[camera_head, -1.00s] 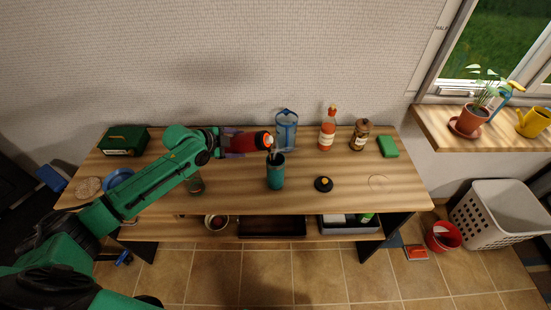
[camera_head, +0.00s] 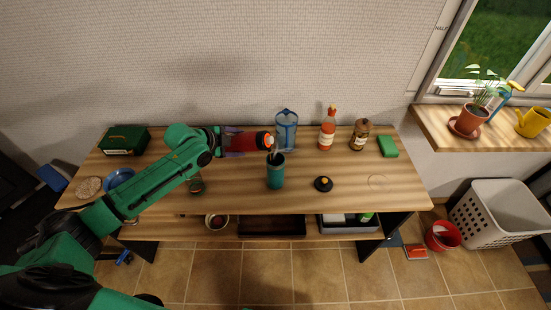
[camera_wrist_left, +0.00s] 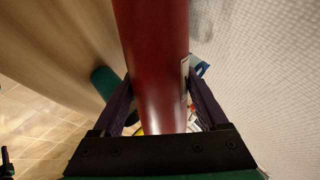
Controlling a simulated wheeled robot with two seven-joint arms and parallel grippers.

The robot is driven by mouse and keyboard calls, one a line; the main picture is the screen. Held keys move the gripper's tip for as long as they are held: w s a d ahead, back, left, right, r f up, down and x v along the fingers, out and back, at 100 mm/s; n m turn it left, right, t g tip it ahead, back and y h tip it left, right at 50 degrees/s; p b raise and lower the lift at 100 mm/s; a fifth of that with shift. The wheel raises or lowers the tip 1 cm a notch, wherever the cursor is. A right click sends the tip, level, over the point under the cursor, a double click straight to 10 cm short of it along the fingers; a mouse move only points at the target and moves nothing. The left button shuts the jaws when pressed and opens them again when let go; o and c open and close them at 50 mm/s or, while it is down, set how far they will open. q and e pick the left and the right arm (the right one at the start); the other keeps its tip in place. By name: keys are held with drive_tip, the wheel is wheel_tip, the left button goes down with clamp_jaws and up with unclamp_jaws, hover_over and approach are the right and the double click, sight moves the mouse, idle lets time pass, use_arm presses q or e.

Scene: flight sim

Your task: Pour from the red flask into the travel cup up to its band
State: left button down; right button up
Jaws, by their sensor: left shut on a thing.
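My left gripper (camera_head: 229,142) is shut on the red flask (camera_head: 248,142) and holds it lying almost level above the table. The flask also fills the middle of the left wrist view (camera_wrist_left: 156,60). Its open mouth is over the travel cup (camera_head: 275,176), a teal upright cup on the table. A thin stream shows between the mouth and the cup's dark opening. In the left wrist view part of a teal thing, likely the cup (camera_wrist_left: 105,82), shows behind the left finger. The cup's band and inside level are too small to tell. My right gripper is out of view.
A black lid (camera_head: 323,184) lies right of the cup. Behind stand a blue-framed clear pitcher (camera_head: 287,128), an orange sauce bottle (camera_head: 327,133) and a brown jar (camera_head: 360,136). A small jar (camera_head: 196,185) stands under my arm. The table's front right is mostly clear.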

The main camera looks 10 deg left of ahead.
use_arm(q)
drive_tip(key=shift+r+y, duration=0.3)
drive_tip(key=shift+r, duration=0.2)
idle(2.0)
drive_tip(key=shift+d+m+y+p, duration=0.3)
drive_tip(key=shift+d+m+p, duration=0.05)
drive_tip(key=shift+m+p, duration=0.05)
idle(2.4)
